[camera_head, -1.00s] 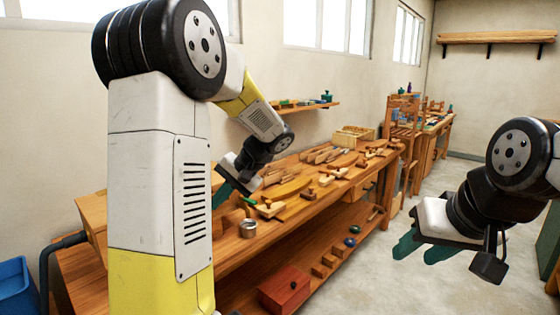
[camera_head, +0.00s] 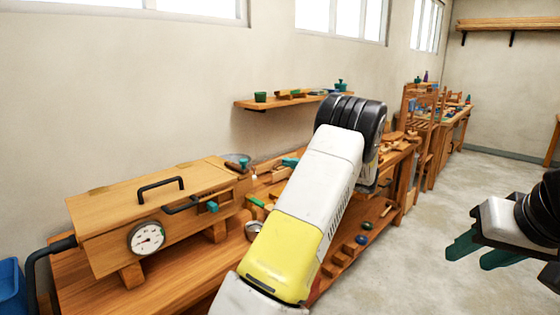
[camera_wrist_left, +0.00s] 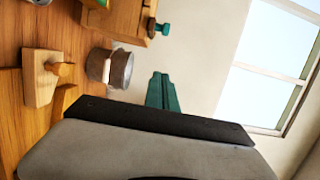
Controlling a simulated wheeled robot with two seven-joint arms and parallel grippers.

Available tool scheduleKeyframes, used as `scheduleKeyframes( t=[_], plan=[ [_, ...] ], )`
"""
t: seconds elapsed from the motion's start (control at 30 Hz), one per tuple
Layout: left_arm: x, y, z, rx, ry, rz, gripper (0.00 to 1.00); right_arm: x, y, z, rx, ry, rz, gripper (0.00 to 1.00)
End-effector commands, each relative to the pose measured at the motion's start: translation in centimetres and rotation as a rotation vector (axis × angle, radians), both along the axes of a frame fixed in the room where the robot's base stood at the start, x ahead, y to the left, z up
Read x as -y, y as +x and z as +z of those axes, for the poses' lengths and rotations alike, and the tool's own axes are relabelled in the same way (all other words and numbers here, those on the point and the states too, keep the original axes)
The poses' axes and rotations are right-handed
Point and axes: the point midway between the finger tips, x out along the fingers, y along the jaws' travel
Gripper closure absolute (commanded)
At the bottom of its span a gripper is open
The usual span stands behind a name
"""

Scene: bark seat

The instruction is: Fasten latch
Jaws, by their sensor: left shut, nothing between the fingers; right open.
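A long wooden box (camera_head: 100,215) stands on the bench at the left of the head view. A small teal knob (camera_head: 212,207) sits on its front near the right end, beside a black bar handle (camera_head: 180,205). This looks like the latch; I cannot tell whether it is closed. In the left wrist view a teal knob (camera_wrist_left: 163,29) sticks out from a wooden body at the top. My left gripper (camera_wrist_left: 163,78) is shut and empty, apart from that knob; my arm mostly hides it in the head view. My right gripper (camera_head: 482,254) is open and empty over the floor.
A round dial (camera_head: 146,238) and a top handle (camera_head: 161,188) are on the box. A metal cup (camera_wrist_left: 110,68) stands near the left gripper, with wooden pieces beside it. A wall shelf (camera_head: 285,100) hangs behind. The floor at the right is open.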

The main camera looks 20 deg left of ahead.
Motion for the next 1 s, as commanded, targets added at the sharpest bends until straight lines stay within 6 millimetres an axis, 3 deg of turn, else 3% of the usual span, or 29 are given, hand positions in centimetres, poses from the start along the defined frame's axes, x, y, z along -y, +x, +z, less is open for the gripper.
scheduleKeyframes(
  t=[0.17,0.33,0.73,1.0],
  plan=[
    [-0.2,0.0,0.0,-0.001,-0.002,0.001,1.0,0.0,0.0,0.0,0.0,0.0,0.0,0.58],
    [-1.9,0.2,-0.1,-0.001,-0.003,0.003,1.0,0.0,0.0,0.0,0.0,0.0,0.0,0.58],
    [-10.1,1.4,0.0,0.0,-0.003,0.004,1.0,0.0,0.0,0.0,0.0,0.0,0.0,0.58],
    [-11.3,-1.7,0.0,-0.002,-0.004,0.001,1.0,0.0,0.0,0.0,0.0,0.0,0.0,0.58]
  ],
)
